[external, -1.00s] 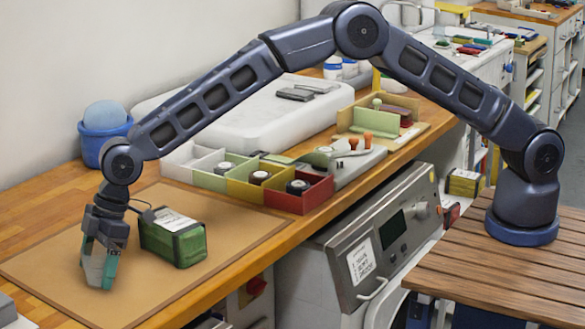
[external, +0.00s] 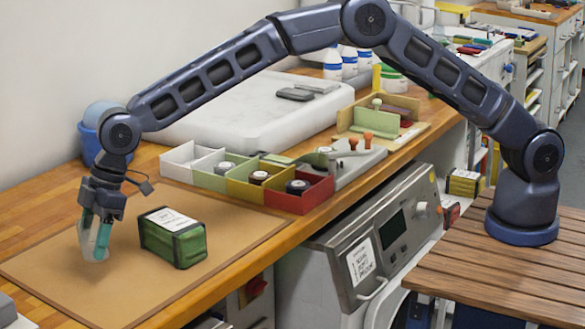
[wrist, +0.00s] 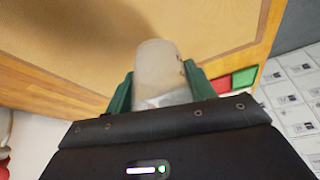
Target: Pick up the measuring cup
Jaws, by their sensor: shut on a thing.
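The measuring cup is a translucent, whitish cup (wrist: 160,70) between the two green fingers of my gripper in the wrist view. In the external view the cup (external: 91,246) shows as a pale, clear shape at the fingertips. My gripper (external: 97,236) points down over the left part of the brown mat and is shut on the cup. I cannot tell whether the cup's bottom touches the mat. The fingers hide part of the cup.
A green box with a white label (external: 174,237) stands on the mat (external: 150,290) just right of my gripper. A blue tub (external: 90,145) is behind my arm. A row of coloured bins (external: 300,200) stands at the mat's back right. The mat's front is clear.

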